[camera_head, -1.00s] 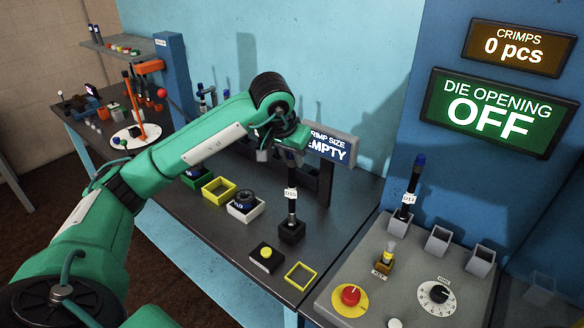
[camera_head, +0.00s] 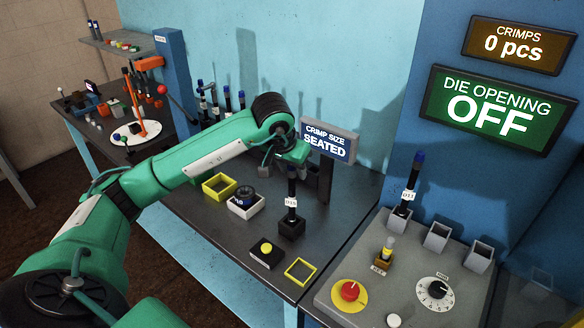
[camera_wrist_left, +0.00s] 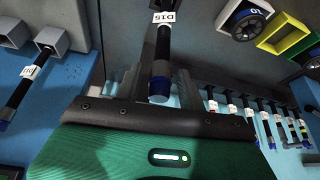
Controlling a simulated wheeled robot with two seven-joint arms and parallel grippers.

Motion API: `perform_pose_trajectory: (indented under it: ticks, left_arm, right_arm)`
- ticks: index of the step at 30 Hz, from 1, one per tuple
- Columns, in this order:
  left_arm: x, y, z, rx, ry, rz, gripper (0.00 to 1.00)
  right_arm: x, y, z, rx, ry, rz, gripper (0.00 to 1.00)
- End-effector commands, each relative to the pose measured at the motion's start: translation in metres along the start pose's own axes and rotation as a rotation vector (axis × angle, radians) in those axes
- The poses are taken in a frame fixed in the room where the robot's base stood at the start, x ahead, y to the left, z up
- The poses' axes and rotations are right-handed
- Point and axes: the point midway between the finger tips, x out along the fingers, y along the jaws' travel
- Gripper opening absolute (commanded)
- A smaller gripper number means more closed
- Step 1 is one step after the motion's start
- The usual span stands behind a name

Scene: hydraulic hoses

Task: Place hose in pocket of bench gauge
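The hose (camera_head: 291,190), black with a white tag and a dark blue end, stands upright in the black pocket block of the bench gauge (camera_head: 291,229). The gauge's sign (camera_head: 326,140) reads "CRIMP SIZE SEATED". My left gripper (camera_head: 287,152) is just behind and above the hose's top, its fingers partly hidden by the arm. In the left wrist view, my left gripper (camera_wrist_left: 156,88) is open, with a finger on each side of the hose (camera_wrist_left: 162,52), tagged D15. The fingers look clear of the hose. My right gripper is not in view.
A yellow tray (camera_head: 219,187) and a white tray (camera_head: 245,207) with a dark ring are left of the gauge. A black button box (camera_head: 266,252) and a yellow frame (camera_head: 300,271) lie in front. Another hose (camera_head: 411,185) stands in a grey holder on the right panel.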

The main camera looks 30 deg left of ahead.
Motion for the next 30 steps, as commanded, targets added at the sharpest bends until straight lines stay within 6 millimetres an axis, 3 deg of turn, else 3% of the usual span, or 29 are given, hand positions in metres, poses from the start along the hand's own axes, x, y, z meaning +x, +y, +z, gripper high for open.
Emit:
perform_pose_trajectory:
  ticks: [14,30]
  left_arm:
    - [-0.010,0.000,-0.002,0.000,0.004,0.001,0.44]
    - [-0.107,0.000,-0.002,-0.001,0.003,0.001,0.44]
  right_arm:
    - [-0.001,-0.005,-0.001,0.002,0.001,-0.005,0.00]
    - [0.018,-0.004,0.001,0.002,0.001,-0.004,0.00]
